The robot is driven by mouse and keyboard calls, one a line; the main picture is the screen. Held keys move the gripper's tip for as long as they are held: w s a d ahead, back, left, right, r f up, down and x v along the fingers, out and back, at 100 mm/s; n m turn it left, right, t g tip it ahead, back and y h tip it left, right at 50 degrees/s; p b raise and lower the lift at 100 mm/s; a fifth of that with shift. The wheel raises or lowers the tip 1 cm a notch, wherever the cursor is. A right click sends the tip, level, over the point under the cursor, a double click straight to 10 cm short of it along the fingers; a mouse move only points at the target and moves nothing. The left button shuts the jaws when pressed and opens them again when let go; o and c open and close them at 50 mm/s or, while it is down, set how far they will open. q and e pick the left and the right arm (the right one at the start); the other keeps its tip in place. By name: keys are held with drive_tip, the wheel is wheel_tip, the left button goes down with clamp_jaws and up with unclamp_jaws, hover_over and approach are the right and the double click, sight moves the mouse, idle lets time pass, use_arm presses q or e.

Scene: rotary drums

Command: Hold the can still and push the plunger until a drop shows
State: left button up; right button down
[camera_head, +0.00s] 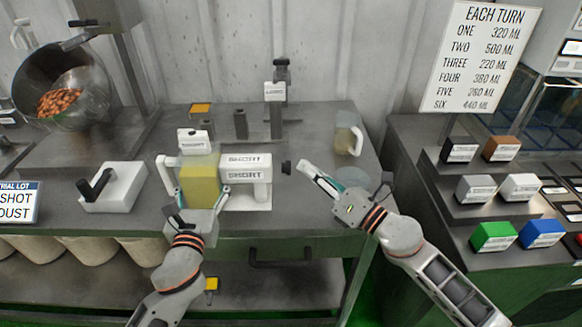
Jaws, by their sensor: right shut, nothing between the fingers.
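The can (200,182) is a yellow, see-through block-like vessel with a white labelled lid (196,142), upright on the bench at the left end of a white unit marked SHORT (246,172). A black round knob (287,167), seemingly the plunger, sticks out of the unit's right end. My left gripper (196,202) is at the can's near lower side, with a finger to either side; whether they press on it cannot be told. My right gripper (308,170) is shut and empty, a little right of the knob and apart from it. No drop can be made out.
A tall dark post with a white label (275,93) stands behind the unit. A jug (348,139) stands at the back right of the bench. A white box with a black lever (112,187) lies left. A turn chart (480,52) hangs right, above coloured blocks (492,236).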

drive_tip(key=shift+a, duration=0.1)
drive_tip(key=shift+a+f, duration=0.1)
drive_tip(key=shift+a, duration=0.25)
drive_tip(key=shift+s+a, duration=0.1)
drive_tip(key=shift+a, duration=1.1)
idle(1.4)
drive_tip(key=shift+d, duration=1.6)
drive_tip(key=shift+d, duration=0.1)
drive_tip(key=shift+w+d, duration=0.15)
drive_tip(key=shift+d, duration=1.1)
drive_tip(key=shift+w+d, duration=0.15)
drive_tip(key=shift+d, duration=1.05)
idle(0.5)
drive_tip(key=shift+d, duration=1.95)
